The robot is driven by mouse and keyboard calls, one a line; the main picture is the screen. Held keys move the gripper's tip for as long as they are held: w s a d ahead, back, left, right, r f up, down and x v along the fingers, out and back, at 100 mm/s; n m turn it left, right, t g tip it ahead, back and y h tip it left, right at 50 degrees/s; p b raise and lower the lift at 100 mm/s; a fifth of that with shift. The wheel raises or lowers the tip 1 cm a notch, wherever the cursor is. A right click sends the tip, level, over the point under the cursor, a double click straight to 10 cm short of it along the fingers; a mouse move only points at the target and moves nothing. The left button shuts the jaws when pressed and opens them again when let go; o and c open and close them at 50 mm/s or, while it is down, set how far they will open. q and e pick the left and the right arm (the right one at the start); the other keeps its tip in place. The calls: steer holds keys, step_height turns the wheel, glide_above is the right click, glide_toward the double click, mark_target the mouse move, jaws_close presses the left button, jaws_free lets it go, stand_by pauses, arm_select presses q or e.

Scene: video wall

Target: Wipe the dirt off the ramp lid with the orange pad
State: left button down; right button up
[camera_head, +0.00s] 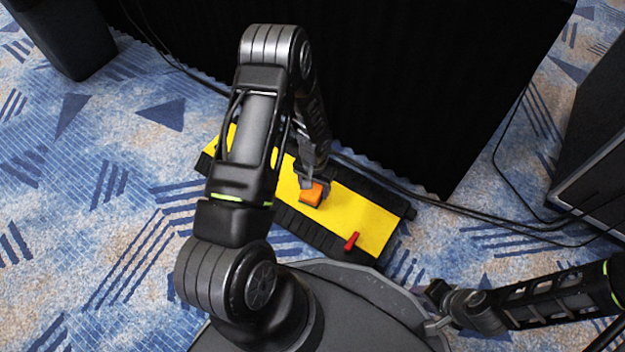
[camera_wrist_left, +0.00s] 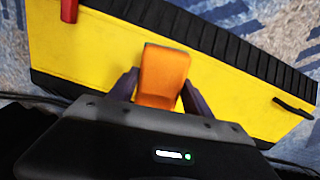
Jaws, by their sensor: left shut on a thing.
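The ramp has a yellow lid (camera_head: 362,222) with black ribbed edges and lies on the carpet. My left gripper (camera_head: 312,190) is shut on the orange pad (camera_head: 311,195) over the middle of the lid. In the left wrist view the pad (camera_wrist_left: 163,75) stands up between the fingers of my left gripper (camera_wrist_left: 158,92), in front of the yellow lid (camera_wrist_left: 100,60). I cannot tell whether the pad touches the lid. I make out no clear dirt; my left arm hides part of the lid. My right gripper (camera_head: 436,308) is at the lower right, away from the ramp; its jaws are unclear.
A red piece (camera_head: 352,241) is on the lid near its right end. A dark strip (camera_wrist_left: 293,106) shows at the lid's other end. Black cables (camera_head: 470,207) run behind the ramp, beside a black curtain (camera_head: 400,90). Patterned carpet (camera_head: 100,220) is clear at left.

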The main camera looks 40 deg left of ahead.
arm_select(q)
steer(key=shift+r+p, duration=0.85)
steer(key=shift+r, duration=0.8)
steer(key=w+d+r+m, duration=0.1)
steer(key=w+d+r, duration=0.2)
steer(key=w+r, duration=0.65)
steer(key=w+d+r, duration=0.4)
steer(key=w+r, duration=0.2)
steer(key=r, duration=0.7)
steer(key=d+r, duration=0.5)
steer(key=r, duration=0.7)
steer(key=shift+w+r+m, duration=0.15)
steer(key=shift+w+m, duration=0.15)
steer(key=shift+m, duration=0.1)
